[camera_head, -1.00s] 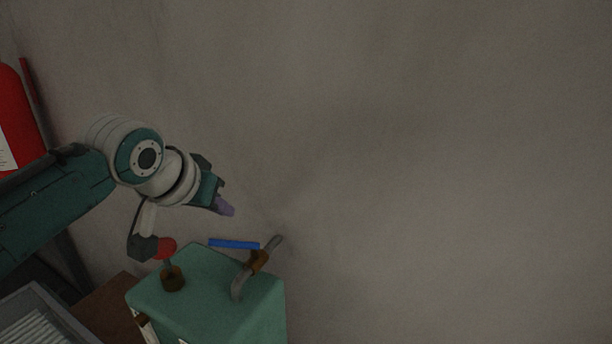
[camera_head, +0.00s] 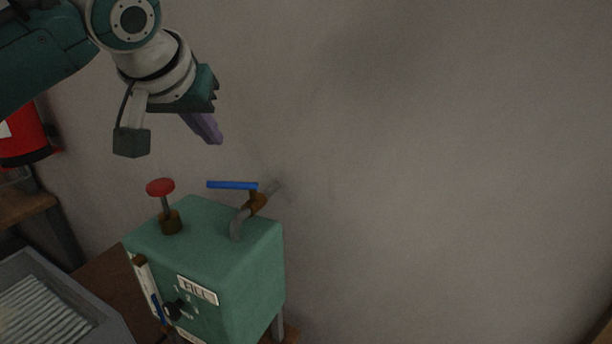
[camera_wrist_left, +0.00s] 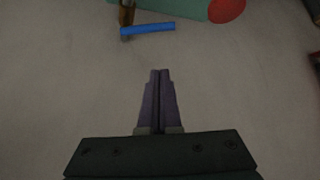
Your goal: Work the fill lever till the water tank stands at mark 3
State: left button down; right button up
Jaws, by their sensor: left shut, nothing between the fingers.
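A green water tank (camera_head: 250,240) stands against the wall, with a "FILL" label (camera_head: 197,290) on its front. The blue lever (camera_head: 232,185) sits on a brass valve (camera_head: 257,203) on the bent grey pipe above the tank; it also shows in the left wrist view (camera_wrist_left: 148,29). A red knob (camera_head: 160,187) stands on a stem on the tank top. A sight gauge (camera_head: 147,285) runs down the tank's front left; its level is too small to read. My left gripper (camera_head: 218,138) is shut and empty, above the lever and apart from it. My right gripper is not in view.
A grey ribbed tray (camera_head: 100,318) lies at the lower left beside the tank. A red fire extinguisher (camera_head: 24,138) hangs at the left. A small black dial (camera_head: 174,309) is on the tank front. The bare wall right of the tank is clear.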

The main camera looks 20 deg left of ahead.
pick_arm(q)
jog(key=x, duration=0.2)
jog(key=s+f+p+x, duration=0.1)
jog(key=x, duration=0.2)
jog(key=p+x, duration=0.1)
jog(key=x, duration=0.1)
jog(key=shift+w+d+f, duration=0.1)
jog(key=shift+d+f, duration=0.05)
jog(key=shift+f, duration=0.3)
jog(key=shift+s+d+f+p, duration=0.15)
jog(key=shift+s+f+p, duration=0.05)
jog(key=shift+s+p, duration=0.3)
jog(key=shift+s+f, duration=0.1)
